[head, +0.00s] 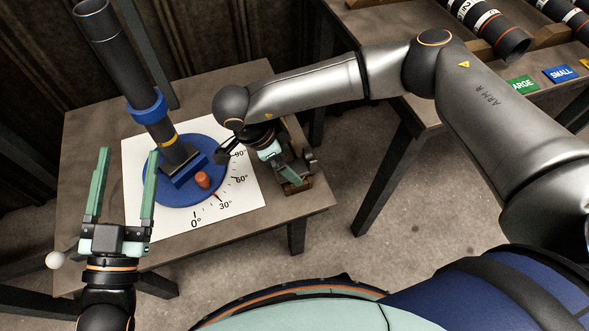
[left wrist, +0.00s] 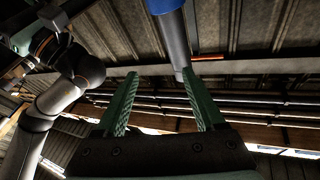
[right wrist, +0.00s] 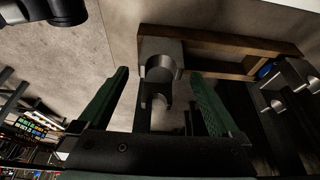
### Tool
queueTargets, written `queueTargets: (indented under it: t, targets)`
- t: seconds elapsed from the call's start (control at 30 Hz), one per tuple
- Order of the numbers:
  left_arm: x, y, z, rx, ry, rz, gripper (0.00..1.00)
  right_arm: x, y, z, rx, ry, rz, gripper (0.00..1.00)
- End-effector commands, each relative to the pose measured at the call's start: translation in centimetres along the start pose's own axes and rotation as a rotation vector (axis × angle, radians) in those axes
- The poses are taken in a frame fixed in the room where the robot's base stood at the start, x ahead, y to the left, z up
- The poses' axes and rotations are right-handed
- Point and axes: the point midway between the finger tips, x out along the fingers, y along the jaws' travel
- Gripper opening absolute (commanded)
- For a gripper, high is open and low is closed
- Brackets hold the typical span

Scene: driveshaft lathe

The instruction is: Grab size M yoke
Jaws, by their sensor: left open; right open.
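Metal yokes sit in a wooden rack at the right edge of the small table in the head view. In the right wrist view one grey forked yoke (right wrist: 161,62) is between the fingers of my right gripper (right wrist: 160,74), which is open and not closed on it. No size mark is readable on any yoke. In the head view my right gripper (head: 283,167) is over the rack and partly hides it. My left gripper (head: 129,152) is open, empty and raised left of the blue turntable (head: 150,195).
A dark shaft (head: 113,55) with a blue collar stands tilted on the turntable over an angle sheet (head: 245,195). An orange-red knob (head: 202,180) is beside it. A second table (head: 370,30) at upper right holds shafts (head: 490,28) and size labels (head: 522,84). Floor between the tables is clear.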

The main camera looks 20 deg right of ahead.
Motion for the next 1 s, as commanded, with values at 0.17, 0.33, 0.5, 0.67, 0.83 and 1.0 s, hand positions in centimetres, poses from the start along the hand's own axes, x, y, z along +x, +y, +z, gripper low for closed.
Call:
queueTargets:
  t: [0.17,0.33,0.5,0.67,0.83,1.0]
  targets:
    - [0.1,-0.1,-2.3,0.028,0.096,0.002,0.71,2.3,0.1,0.0,0.0,-0.001,0.001,0.99]
    - [0.1,-0.2,-2.9,0.034,0.118,0.002,0.71,2.7,0.1,0.0,-0.001,-0.001,0.001,0.99]
    - [0.1,-0.2,-2.9,0.034,0.117,0.002,0.71,2.7,0.1,0.0,-0.001,-0.001,0.001,0.95]
    - [0.1,-0.2,-2.8,0.034,0.116,0.002,0.71,2.6,0.1,0.0,0.0,-0.001,0.0,0.77]
    - [0.1,-0.2,-2.8,0.033,0.116,0.002,0.71,2.6,0.1,0.0,-0.001,-0.001,0.0,0.58]
    - [0.1,-0.2,-2.8,0.033,0.115,0.002,0.71,2.6,0.1,0.0,-0.001,-0.001,0.0,0.39]
